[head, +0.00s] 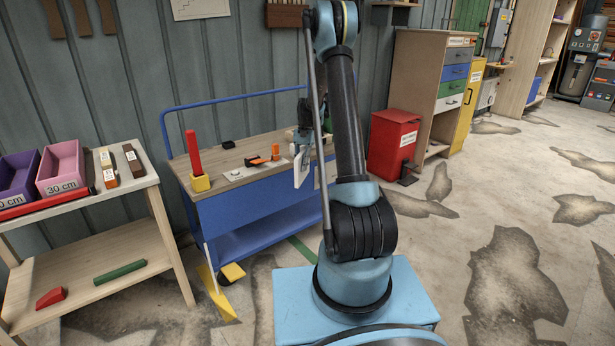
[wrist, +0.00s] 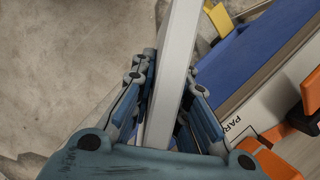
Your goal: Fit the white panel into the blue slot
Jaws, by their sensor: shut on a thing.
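My gripper (head: 302,142) is shut on the white panel (head: 301,168), in front of the blue cart's (head: 250,207) front edge. In the wrist view the panel (wrist: 172,60) appears edge-on as a long pale strip between the fingers (wrist: 168,88). It runs out of the top of the picture, so its far end is hidden there. In the head view the panel hangs roughly upright, and my arm covers part of the area just right of it. I cannot make out a blue slot in either view. The cart's blue side (wrist: 245,68) lies right of the panel in the wrist view.
On the cart's wooden top stand a red post in a yellow block (head: 198,165) and orange and black parts (head: 262,158). A wooden shelf table (head: 90,205) with bins stands left. A red cabinet (head: 393,143) stands right. Yellow pieces (head: 220,290) are on the floor.

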